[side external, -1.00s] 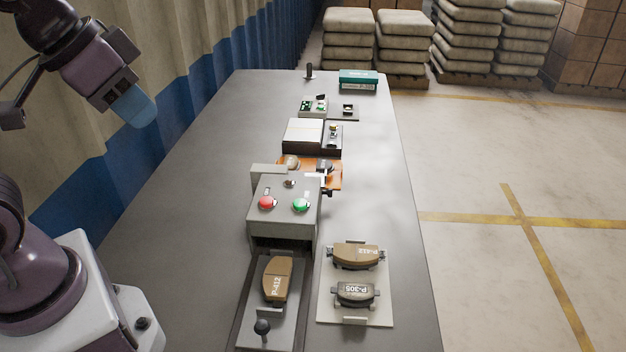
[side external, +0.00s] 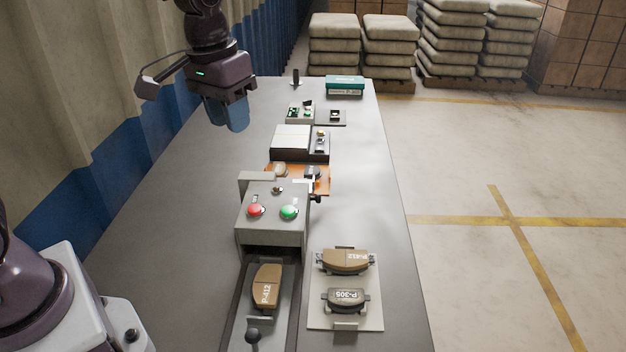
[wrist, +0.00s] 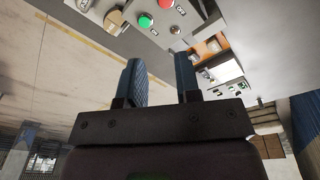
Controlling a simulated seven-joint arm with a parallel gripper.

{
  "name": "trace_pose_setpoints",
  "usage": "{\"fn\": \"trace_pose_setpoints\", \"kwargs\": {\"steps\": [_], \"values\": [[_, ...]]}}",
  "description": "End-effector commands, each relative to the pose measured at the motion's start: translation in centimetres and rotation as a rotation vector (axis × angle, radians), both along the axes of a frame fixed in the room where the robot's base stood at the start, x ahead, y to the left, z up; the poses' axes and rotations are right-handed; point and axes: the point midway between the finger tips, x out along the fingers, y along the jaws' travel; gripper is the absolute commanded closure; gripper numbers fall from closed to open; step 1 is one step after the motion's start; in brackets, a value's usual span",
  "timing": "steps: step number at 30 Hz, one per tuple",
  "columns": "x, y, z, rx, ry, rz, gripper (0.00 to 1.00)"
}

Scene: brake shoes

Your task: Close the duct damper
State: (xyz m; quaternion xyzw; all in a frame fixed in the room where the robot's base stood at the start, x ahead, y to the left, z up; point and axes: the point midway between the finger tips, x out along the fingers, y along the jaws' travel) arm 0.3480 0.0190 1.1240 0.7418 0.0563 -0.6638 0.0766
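I cannot tell for certain which part is the duct damper. A small black upright handle (side external: 296,76) stands at the table's far end. A grey control box (side external: 272,226) has a red button, a green button and a small silver knob (side external: 277,189) on top. My gripper (side external: 228,115) is high over the table's left side, beyond and left of the box, touching nothing. In the wrist view my gripper (wrist: 158,60) has its two blue fingers apart with nothing between them. The silver knob also shows in the wrist view (wrist: 175,30).
A slide tray (side external: 275,328) with a black-knobbed lever and a brown P-412 pad lies before the box. A pale plate (side external: 345,313) with two pads is to its right. An orange tray (side external: 318,187), white-topped block (side external: 291,137) and teal box (side external: 344,84) lie farther back. The left tabletop is clear.

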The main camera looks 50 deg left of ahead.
Motion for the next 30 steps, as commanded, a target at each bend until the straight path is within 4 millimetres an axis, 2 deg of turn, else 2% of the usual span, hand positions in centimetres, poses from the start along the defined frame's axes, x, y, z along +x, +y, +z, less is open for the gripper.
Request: {"fn": "trace_pose_setpoints", "kwargs": {"steps": [1, 6, 13, 16, 18, 21, 26, 30], "values": [[2.0, 0.3, -1.2, -0.001, 0.032, 0.032, 0.69], [7.9, 1.4, -5.1, -0.004, 0.104, 0.159, 0.69], [15.0, 2.6, -11.2, 0.011, 0.163, 0.356, 0.69], [17.3, 2.9, -12.3, 0.011, 0.155, 0.439, 0.69], [18.6, 2.8, -11.6, 0.002, 0.13, 0.49, 0.69], [19.6, 2.6, -9.8, -0.015, 0.1, 0.558, 0.69], [19.3, 2.6, -10.7, -0.016, 0.117, 0.602, 0.69], [19.2, 2.6, -12.9, -0.015, 0.12, 0.6, 0.69]]}}
